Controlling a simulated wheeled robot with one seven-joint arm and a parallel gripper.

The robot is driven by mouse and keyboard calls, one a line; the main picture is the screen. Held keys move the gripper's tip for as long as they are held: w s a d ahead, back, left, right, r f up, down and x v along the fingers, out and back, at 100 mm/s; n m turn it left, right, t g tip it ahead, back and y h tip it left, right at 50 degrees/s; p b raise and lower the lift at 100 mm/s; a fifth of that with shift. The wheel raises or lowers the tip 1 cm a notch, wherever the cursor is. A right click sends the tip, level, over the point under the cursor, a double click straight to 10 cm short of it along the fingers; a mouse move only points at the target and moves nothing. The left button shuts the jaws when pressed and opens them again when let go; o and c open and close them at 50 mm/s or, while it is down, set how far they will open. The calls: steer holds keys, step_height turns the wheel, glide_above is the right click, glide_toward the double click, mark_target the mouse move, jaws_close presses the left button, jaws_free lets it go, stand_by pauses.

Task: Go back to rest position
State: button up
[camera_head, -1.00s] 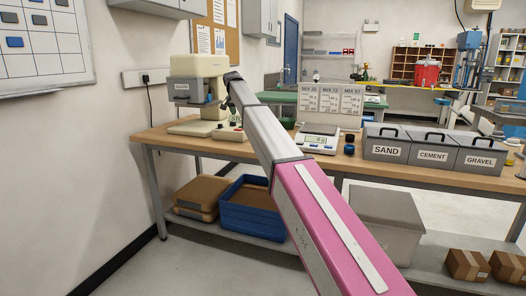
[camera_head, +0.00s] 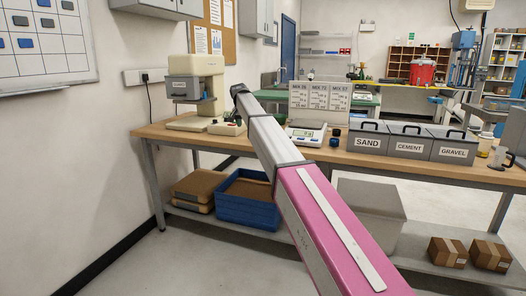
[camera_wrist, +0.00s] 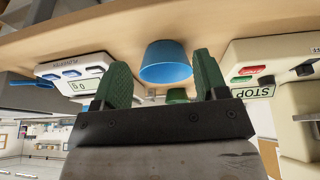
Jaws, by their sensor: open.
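My gripper (camera_wrist: 162,80) is open in the wrist view, its two green fingers apart with nothing held between them. In the head view it is hidden behind my arm, whose far end is over the bench between the cream machine (camera_head: 196,85) and the scale (camera_head: 306,131). A blue cup (camera_wrist: 166,62) shows beyond the fingers in the upside-down wrist view, with clear gaps on both sides. It stands on the bench between the scale (camera_wrist: 75,78) and the control box with a STOP label (camera_wrist: 262,70). A grey labelled box (camera_head: 183,88) sits at the machine's front.
The wooden bench (camera_head: 430,170) carries bins labelled SAND (camera_head: 368,140), CEMENT (camera_head: 409,143) and GRAVEL (camera_head: 454,147), and a mix board (camera_head: 320,98). A blue crate (camera_head: 247,208) and cardboard boxes (camera_head: 447,252) lie on the lower shelf. Bare floor is at front left.

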steer(key=s+d+f+n+g, duration=0.1)
steer(key=s+d+f, duration=0.55)
steer(key=f, duration=0.35)
steer(key=s+d+f+n, duration=0.1)
steer(key=s+d+f, duration=0.5)
steer(key=s+f, duration=0.25)
steer(key=s+d+f+g, duration=0.1)
steer(key=s+d+f, duration=0.55)
steer(key=f, duration=0.35)
steer(key=s+d+f, duration=0.3)
steer(key=s+f, duration=0.1)
steer(key=s, duration=0.4)
steer(key=s+d+f+n+g+y, duration=0.1)
steer(key=s+d+f, duration=0.1)
steer(key=s+f, duration=0.3)
steer(key=s+d+f+n, duration=0.1)
steer(key=s+d+f, duration=0.2)
steer(key=s, duration=0.9)
steer(key=shift+s+d+f+g+y, duration=0.3)
steer(key=shift+f+g+y, duration=0.1)
steer(key=shift+f, duration=0.45)
steer(key=shift+w, duration=0.1)
